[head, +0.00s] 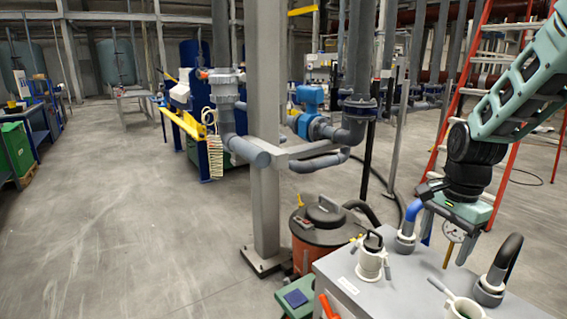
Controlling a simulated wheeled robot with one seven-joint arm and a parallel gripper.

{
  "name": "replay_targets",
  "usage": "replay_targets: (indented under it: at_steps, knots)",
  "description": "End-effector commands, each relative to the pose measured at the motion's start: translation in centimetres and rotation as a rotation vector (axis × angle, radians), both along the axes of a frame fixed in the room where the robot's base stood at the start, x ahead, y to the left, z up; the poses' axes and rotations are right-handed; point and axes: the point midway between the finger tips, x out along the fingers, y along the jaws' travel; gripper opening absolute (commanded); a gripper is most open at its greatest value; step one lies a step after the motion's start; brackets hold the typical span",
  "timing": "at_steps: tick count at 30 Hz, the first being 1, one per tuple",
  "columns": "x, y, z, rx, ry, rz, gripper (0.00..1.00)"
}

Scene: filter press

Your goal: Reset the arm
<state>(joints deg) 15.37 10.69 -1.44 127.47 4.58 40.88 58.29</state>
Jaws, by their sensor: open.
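My arm reaches in from the upper right of the head view, a teal link with a black wrist. My gripper (446,245) hangs downward at its end, above the far side of the grey cabinet top (350,268). Its jaws are apart and no object shows held in them. A round white dial gauge (455,233) shows at the jaws; I cannot tell how far it is from them.
A grey column (265,130) and red ladder (468,95) rise behind. The left floor is clear.

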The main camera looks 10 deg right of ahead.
Motion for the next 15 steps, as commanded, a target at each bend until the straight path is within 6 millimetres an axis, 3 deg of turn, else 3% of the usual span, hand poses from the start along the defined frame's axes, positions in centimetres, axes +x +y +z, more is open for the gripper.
replay_targets:
  at_steps: [1,3,5,9,12,15]
  knots:
    - [-0.4,4.2,0.4,0.007,-0.009,0.19,0.72]
    - [-1.5,9.3,0.6,0.014,-0.021,0.45,0.72]
    - [-3.1,13.3,0.9,0.017,-0.032,0.68,0.72]
    - [-8.7,21.4,1.1,0.014,-0.056,1.228,0.72]
    - [-13.0,25.0,1.1,0.004,-0.067,1.581,0.72]
    - [-16.4,26.8,0.9,-0.006,-0.073,1.838,0.72]
